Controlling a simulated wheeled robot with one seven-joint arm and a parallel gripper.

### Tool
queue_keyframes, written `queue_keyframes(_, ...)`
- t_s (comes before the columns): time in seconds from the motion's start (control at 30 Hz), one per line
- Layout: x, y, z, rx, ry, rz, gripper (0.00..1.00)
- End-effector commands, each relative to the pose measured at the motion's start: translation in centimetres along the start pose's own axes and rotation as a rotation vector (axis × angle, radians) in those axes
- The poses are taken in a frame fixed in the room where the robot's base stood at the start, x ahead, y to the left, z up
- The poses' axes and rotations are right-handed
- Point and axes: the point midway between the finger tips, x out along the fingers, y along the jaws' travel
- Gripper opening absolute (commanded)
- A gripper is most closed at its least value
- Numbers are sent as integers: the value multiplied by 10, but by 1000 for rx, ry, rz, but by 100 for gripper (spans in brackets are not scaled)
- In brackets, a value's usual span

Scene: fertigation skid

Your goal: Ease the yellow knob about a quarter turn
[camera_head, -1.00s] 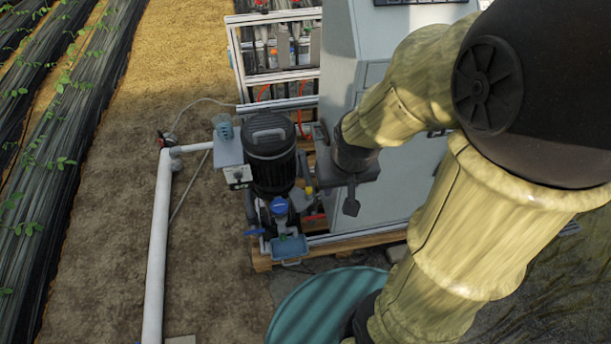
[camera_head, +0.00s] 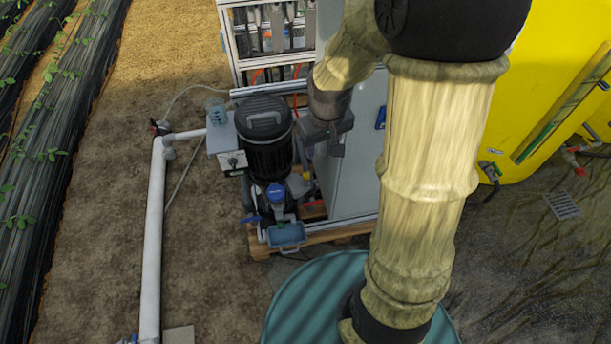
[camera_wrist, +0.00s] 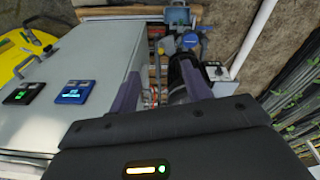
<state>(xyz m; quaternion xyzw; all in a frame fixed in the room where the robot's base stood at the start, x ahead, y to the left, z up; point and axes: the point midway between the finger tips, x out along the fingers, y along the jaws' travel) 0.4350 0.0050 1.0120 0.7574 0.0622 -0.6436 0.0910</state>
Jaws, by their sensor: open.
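A small yellow part (camera_head: 308,177), likely the yellow knob, shows beside the pump's pipework in the head view, just right of the blue-capped fitting (camera_head: 275,193). It is too small to tell its shape or angle. My gripper (camera_head: 325,140) is above and slightly right of it, apart from it, next to the black pump motor (camera_head: 265,145). In the wrist view my gripper (camera_wrist: 160,70) has its two purple-grey fingers spread with nothing held between them. The motor and pipework lie beyond the fingers there; I cannot make out the knob for certain.
A grey cabinet (camera_head: 355,170) stands close right of my gripper; its side also shows in the wrist view (camera_wrist: 90,55). A control box (camera_head: 226,150) is left of the motor. A teal drum (camera_head: 290,310) stands in front, a yellow tank (camera_head: 545,70) at right. Bare soil lies left.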

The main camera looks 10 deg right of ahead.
Motion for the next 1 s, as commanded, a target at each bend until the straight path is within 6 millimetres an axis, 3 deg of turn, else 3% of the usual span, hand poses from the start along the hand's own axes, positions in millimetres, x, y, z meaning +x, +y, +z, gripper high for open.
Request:
queue_keyframes(0.03, 27, 1, -16, -42, -15, -2, 48)
queue_keyframes(0.3, 123, 10, -90, -256, -77, -17, 48)
queue_keyframes(0.6, 235, 22, -146, -423, -122, -44, 48)
queue_keyframes(0.73, 256, 26, -156, -452, -128, -49, 48)
queue_keyframes(1.0, 257, 27, -158, -458, -130, -49, 48)
